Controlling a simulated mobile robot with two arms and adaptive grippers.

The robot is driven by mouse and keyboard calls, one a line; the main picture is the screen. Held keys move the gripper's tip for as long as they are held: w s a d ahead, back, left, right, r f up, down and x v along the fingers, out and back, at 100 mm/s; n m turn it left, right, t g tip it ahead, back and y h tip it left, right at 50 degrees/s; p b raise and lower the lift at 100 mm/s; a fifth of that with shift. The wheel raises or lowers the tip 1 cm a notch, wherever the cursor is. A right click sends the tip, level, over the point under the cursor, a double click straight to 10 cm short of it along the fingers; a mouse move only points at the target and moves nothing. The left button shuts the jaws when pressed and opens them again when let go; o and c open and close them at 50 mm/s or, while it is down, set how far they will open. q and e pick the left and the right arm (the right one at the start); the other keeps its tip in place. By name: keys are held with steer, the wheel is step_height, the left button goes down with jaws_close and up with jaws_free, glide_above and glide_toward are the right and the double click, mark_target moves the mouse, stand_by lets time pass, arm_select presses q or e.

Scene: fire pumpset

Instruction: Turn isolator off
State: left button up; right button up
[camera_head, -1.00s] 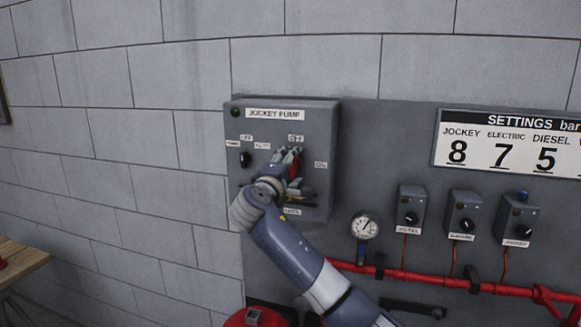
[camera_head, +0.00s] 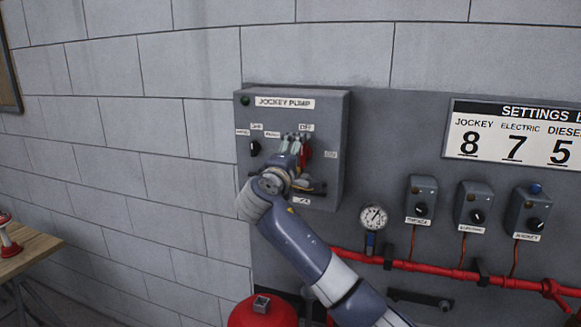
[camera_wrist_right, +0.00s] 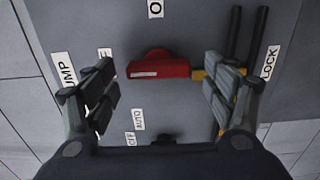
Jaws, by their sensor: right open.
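The red isolator handle (camera_head: 305,154) is on the front of the grey jockey pump box (camera_head: 270,118), mostly hidden behind my right gripper in the head view. In the right wrist view the red handle (camera_wrist_right: 158,68) lies across the picture, with a yellow part at its right end. My right gripper (camera_head: 291,146) is at the box front. Its fingers are apart in the right wrist view (camera_wrist_right: 157,75), one on each side of the handle; contact is not visible. My left gripper is not in view.
A small black selector knob (camera_head: 254,148) is left of the handle. Black bars (camera_wrist_right: 240,50) stick out beside the yellow part. A gauge (camera_head: 373,216), several small switch boxes and a red pipe (camera_head: 425,266) are to the right. A red vessel (camera_head: 262,313) is below.

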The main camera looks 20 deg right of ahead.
steer(key=v, duration=1.1)
